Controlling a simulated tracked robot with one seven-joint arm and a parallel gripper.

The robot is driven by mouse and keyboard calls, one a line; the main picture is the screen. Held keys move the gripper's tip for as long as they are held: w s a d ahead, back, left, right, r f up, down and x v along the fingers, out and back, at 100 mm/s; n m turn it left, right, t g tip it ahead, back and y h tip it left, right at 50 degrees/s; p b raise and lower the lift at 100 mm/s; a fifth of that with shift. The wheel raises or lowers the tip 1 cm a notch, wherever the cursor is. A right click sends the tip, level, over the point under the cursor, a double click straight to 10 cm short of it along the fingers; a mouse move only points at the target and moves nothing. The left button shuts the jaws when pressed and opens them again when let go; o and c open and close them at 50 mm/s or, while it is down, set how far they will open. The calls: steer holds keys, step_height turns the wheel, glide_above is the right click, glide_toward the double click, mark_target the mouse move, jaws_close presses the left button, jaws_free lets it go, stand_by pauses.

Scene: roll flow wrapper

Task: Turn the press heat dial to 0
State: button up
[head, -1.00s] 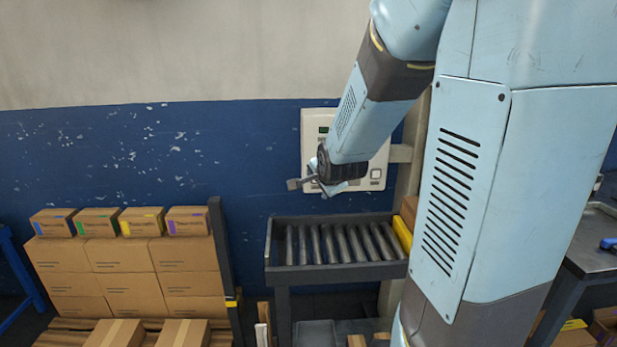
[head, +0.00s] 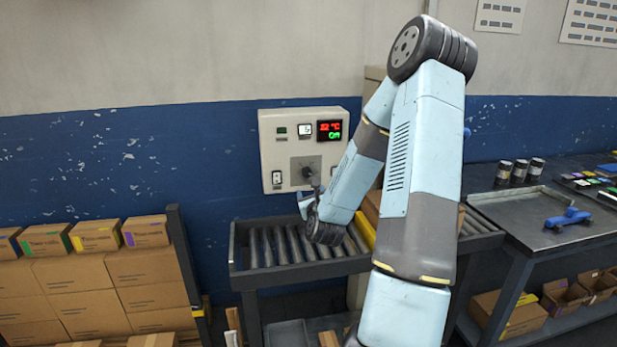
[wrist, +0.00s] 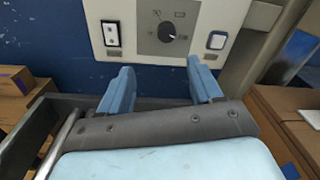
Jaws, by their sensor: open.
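The press heat dial (head: 306,171) is a dark round knob on a grey plate, low on a cream control panel (head: 268,150). The dial (wrist: 167,32) also shows at the top of the wrist view, with a small pale mark toward its right; its scale is too small to read. My gripper (head: 310,198) is just below and in front of the dial, partly crossing the panel's lower edge. In the wrist view, its two blue fingers (wrist: 160,68) are spread apart and empty, below the dial and apart from it.
The panel has a red and green display (head: 329,130) and white switches (head: 277,178). A roller conveyor (head: 240,270) stands below it. Stacked cartons (head: 80,285) are at left. A dark bench (head: 515,220) with a blue tool (head: 568,218) is at right.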

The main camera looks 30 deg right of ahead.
mark_target(307, 174)
steer(key=shift+m+h, duration=0.4)
steer(key=shift+m, duration=0.2)
steer(key=x, duration=1.4)
steer(key=shift+s+d, duration=0.15)
steer(key=shift+d, duration=0.15)
steer(key=c, duration=1.1)
steer(key=shift+o, duration=0.2)
steer(key=shift+d, duration=0.1)
